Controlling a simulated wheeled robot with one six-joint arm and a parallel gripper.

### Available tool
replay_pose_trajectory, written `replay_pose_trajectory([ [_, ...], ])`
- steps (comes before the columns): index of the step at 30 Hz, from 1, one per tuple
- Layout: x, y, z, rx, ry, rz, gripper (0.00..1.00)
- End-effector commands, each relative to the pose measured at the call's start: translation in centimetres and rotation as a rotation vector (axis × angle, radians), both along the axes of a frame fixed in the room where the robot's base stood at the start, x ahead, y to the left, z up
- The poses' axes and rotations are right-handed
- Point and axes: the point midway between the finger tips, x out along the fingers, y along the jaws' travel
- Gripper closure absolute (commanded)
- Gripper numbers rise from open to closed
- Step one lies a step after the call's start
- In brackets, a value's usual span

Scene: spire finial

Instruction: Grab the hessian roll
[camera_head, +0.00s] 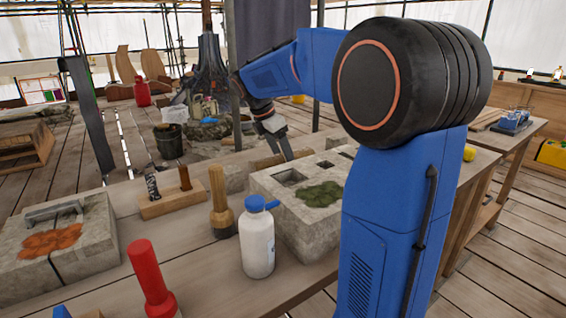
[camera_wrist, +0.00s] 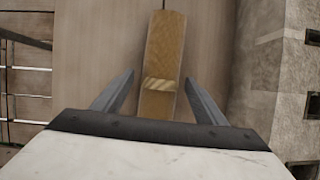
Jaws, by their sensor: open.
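The hessian roll (camera_wrist: 163,45) is a long tan-brown piece with a paler striped band, lying on the wooden bench in the wrist view. My gripper (camera_wrist: 159,78) is open, with one finger on each side of the roll's near part and gaps between. I cannot tell the height of the fingertips over the bench. In the head view my gripper (camera_head: 287,154) points down behind the stone block. A brown length just behind that block (camera_head: 263,161) looks like the roll, partly hidden by the gripper.
The stone block (camera_head: 315,230) with square holes and green moss stands close beside the roll; its side also shows in the wrist view (camera_wrist: 265,60). A white bottle (camera_head: 257,245), a wooden mallet (camera_head: 221,205), a red-handled tool (camera_head: 150,280) and another stone block (camera_head: 70,250) stand nearer on the bench.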

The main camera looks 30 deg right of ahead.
Motion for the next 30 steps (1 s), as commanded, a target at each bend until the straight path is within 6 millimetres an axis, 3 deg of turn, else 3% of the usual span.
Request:
replay_pose_trajectory([
  [10, 0.0, -0.3, -0.7, 0.000, -0.001, 0.000, 0.34],
  [17, 0.0, -0.3, -0.7, 0.000, -0.001, 0.000, 0.87],
  [25, 0.0, -0.3, -0.5, 0.000, -0.002, 0.000, 0.87],
  [30, 0.0, -0.3, 1.2, 0.000, -0.004, 0.001, 0.87],
])
